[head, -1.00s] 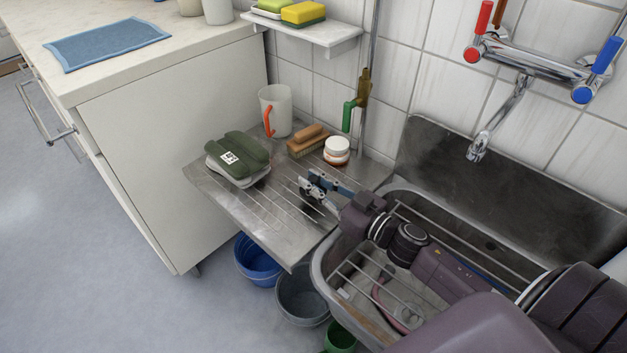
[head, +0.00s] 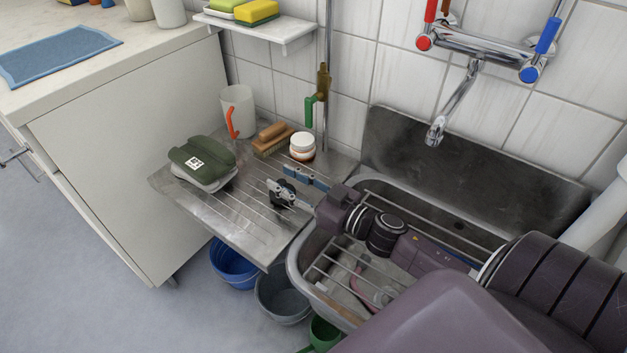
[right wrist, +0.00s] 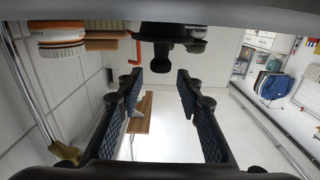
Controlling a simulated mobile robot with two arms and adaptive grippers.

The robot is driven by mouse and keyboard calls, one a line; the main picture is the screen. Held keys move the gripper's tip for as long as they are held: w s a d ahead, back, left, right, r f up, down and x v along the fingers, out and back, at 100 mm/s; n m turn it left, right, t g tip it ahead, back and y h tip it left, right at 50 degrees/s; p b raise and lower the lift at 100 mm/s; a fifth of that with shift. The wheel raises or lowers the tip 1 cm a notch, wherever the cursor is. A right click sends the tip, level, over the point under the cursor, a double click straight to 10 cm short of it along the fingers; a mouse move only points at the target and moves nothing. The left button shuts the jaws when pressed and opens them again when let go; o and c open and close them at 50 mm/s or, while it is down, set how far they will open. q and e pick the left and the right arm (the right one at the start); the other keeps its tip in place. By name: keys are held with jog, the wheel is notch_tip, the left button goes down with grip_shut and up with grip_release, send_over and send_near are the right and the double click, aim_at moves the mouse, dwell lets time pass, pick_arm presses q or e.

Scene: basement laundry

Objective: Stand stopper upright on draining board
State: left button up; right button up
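The black stopper (head: 284,194) stands on the metal draining board (head: 228,222), partly hidden by my right gripper in the head view. In the right wrist view, where the scene appears upside down, the stopper (right wrist: 163,52) shows its flange against the board side and its knob pointing away from the board, so it looks upright. My right gripper (head: 290,181) is close to it. The right wrist view shows its fingers (right wrist: 160,82) spread, with a clear gap and nothing held; the stopper lies beyond the fingertips. My left gripper is not in view.
Buckets (head: 233,265) stand below.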

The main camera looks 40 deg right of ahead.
jog(key=p+v, duration=0.1)
jog(key=v, duration=0.8)
jog(key=shift+s+d, duration=0.15)
jog(key=shift+s, duration=0.1)
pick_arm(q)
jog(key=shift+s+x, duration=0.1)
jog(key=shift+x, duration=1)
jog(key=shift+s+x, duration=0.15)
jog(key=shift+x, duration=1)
pick_arm(e)
jog(key=shift+s+d+r, duration=0.1)
jog(key=shift+s+d, duration=0.05)
jog(key=shift+s, duration=0.35)
